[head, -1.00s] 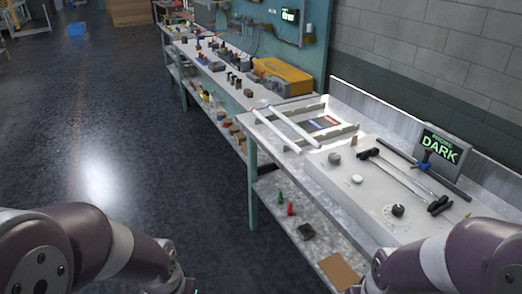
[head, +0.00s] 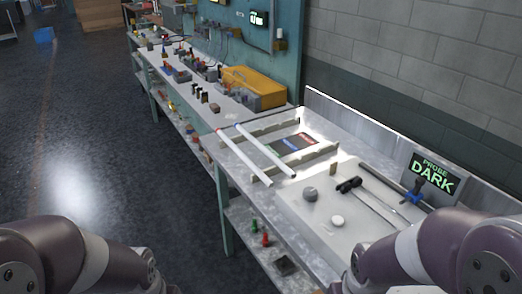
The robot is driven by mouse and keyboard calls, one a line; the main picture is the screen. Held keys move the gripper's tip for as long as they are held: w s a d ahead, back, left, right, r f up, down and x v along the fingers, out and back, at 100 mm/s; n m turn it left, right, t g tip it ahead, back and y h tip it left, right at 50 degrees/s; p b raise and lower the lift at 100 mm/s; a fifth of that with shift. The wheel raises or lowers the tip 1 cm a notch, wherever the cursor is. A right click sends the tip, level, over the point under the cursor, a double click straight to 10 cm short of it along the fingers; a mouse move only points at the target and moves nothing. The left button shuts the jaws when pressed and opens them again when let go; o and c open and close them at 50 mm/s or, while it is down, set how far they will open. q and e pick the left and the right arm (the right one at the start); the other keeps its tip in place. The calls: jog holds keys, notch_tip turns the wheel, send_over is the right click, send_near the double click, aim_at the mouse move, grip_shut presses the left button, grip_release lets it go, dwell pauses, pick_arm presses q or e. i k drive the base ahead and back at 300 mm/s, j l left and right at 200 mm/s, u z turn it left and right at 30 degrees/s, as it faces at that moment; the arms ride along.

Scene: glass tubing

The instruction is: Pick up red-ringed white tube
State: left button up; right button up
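Two white tubes lie side by side across a low rack on the bench in the head view: a left tube (head: 243,158) and a right tube (head: 266,152). My left and right arms show at the lower corners, but both grippers are outside the view.
A grey plate with a knob (head: 310,194) and rods lies nearer. A screen (head: 432,178) reads "PROBE DARK". A yellow case (head: 254,86) sits beyond.

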aim_at(247, 161)
jog(key=i+j, duration=0.35)
jog(key=i, duration=0.15)
jog(key=i+j, duration=0.3)
jog(key=i, duration=0.15)
jog(key=i+z, duration=0.25)
jog(key=z, duration=0.15)
jog(key=i+z, duration=0.3)
jog(key=z, duration=0.15)
jog(key=i+j+z, duration=0.2)
jog(key=z, duration=0.2)
